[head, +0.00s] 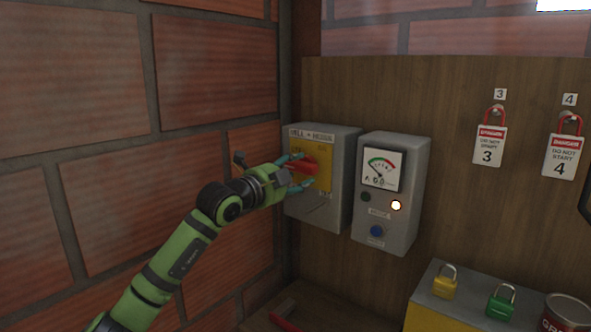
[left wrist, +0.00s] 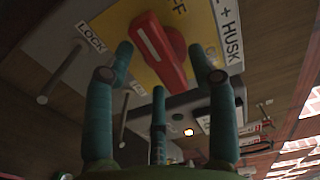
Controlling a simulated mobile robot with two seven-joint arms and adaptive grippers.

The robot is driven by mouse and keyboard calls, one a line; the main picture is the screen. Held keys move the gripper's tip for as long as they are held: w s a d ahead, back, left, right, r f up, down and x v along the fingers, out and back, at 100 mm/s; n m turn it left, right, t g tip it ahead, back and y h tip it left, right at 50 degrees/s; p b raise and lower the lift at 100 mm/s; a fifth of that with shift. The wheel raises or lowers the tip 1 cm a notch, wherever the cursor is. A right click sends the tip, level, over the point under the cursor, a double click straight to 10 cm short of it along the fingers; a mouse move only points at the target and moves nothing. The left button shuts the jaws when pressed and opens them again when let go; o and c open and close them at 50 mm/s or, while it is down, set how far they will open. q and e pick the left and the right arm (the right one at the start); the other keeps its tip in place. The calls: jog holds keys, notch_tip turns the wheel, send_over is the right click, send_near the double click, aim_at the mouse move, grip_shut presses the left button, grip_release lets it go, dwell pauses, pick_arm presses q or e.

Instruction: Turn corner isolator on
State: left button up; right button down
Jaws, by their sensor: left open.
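The corner isolator (head: 297,211) is a grey wall box with a yellow plate and a red rotary handle (head: 307,166). In the left wrist view, the red handle (left wrist: 160,50) has a white line and lies slanted on the yellow plate, near the lettering "LOCK" and a partly hidden "FF". The label beside it reads "+ HUSK". My left gripper (head: 303,170) is open at the front of the isolator, with teal fingers on either side of the handle. Contact cannot be told. My right gripper is not in view.
A grey meter box (head: 411,205) with a dial, a lit lamp (head: 396,205) and a blue button (head: 376,230) hangs close to the right. A brick wall (head: 75,140) stands close on the left. Yellow (head: 445,281) and green (head: 501,300) padlocks sit at lower right.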

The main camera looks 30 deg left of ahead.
pick_arm(q)
grip_shut()
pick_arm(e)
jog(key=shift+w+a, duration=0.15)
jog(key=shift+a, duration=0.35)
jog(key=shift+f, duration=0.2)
